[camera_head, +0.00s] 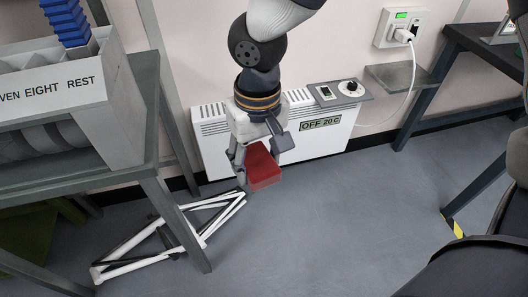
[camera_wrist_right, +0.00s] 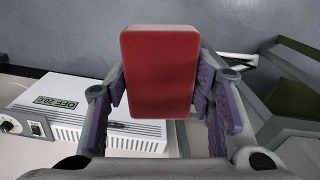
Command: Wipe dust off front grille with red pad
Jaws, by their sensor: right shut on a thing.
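My right gripper (camera_head: 258,160) is shut on the red pad (camera_head: 263,171), a block held between its fingers and pointing down. In the right wrist view the pad (camera_wrist_right: 160,70) sits between the two purple-lined fingers. Behind the gripper in the head view is a white wall heater (camera_head: 216,153) with slotted vents and a display reading OFF 20 C. The gripper and pad hide part of its front. The heater also shows at lower left in the wrist view (camera_wrist_right: 85,123). I cannot make out dust or tell whether the pad touches the heater. My left gripper is not in view.
A grey table (camera_head: 140,110) at left carries a box labelled EIGHT REST. A white frame (camera_head: 130,262) lies on the floor by its leg. A control panel (camera_head: 338,93) tops the heater; a plugged socket (camera_head: 401,28) is at right. Floor right of the pad is clear.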

